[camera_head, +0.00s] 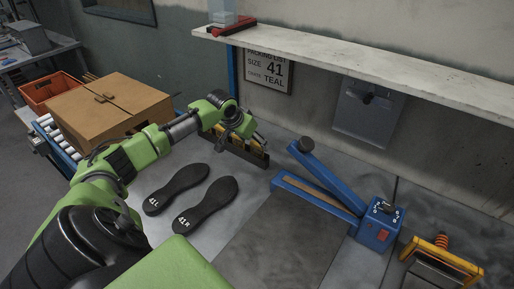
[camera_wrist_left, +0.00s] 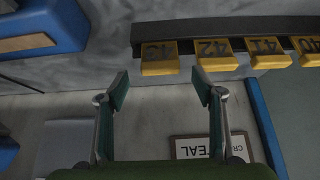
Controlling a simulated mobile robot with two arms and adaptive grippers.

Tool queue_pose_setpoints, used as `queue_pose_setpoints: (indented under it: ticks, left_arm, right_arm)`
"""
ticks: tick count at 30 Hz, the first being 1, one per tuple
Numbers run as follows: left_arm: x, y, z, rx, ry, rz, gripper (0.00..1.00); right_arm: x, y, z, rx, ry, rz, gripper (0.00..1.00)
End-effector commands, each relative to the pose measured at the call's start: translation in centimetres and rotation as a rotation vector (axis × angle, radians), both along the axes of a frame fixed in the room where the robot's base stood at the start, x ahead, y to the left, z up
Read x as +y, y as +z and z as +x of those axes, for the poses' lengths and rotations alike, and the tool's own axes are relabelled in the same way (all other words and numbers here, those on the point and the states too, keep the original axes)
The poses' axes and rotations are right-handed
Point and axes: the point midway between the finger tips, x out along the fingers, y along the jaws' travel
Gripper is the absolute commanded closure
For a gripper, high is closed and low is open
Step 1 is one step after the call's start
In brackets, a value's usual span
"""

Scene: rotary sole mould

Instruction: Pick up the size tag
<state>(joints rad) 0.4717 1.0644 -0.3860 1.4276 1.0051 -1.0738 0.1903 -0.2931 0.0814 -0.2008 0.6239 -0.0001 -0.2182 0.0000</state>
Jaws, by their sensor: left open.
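Yellow size tags stand in a row on a dark rack, whose end shows in the head view (camera_head: 262,160). In the left wrist view the rack's dark bar (camera_wrist_left: 225,29) carries several tags: a 42 tag (camera_wrist_left: 214,62), a 41 tag (camera_wrist_left: 263,58), a 40 tag (camera_wrist_left: 310,58) and a leftmost tag (camera_wrist_left: 160,67) that is hard to read. My left gripper (camera_wrist_left: 160,88) is open and empty, its fingers apart in front of the leftmost tags, not around any tag. In the head view the left gripper (camera_head: 258,138) is just above the rack and partly hides it. My right gripper is not in view.
A packing list (camera_head: 269,72) on the wall reads size 41, teal. Two black soles (camera_head: 190,200), marked 41L and 41R, lie on the table. A blue lever press (camera_head: 325,190) stands right of the rack. A cardboard box (camera_head: 110,110) is at left. A shelf (camera_head: 370,65) overhangs behind.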

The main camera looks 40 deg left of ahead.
Motion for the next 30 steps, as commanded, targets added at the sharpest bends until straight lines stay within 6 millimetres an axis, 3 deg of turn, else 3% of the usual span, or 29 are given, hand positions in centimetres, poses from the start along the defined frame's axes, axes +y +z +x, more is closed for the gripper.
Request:
queue_pose_setpoints:
  ticks: [6,14,15,18,19,30]
  left_arm:
    - [0.2,-1.9,1.4,-0.001,0.000,0.000,0.39]
    - [0.2,-2.3,1.5,-0.001,-0.001,0.001,0.39]
    - [0.2,-2.3,1.5,-0.001,-0.001,0.001,0.42]
    - [0.2,-2.3,1.5,-0.001,-0.001,0.001,0.67]
    - [0.2,-2.3,1.5,-0.001,-0.001,0.001,0.71]
    - [0.2,-2.0,1.5,-0.001,-0.001,0.001,0.71]
  right_arm:
    - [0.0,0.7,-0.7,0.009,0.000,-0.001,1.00]
    - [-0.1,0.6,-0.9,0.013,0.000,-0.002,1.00]
    - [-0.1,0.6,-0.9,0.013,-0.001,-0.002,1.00]
    - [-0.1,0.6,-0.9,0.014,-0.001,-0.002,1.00]
    - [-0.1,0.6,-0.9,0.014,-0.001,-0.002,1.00]
    - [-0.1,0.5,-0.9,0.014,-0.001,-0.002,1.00]
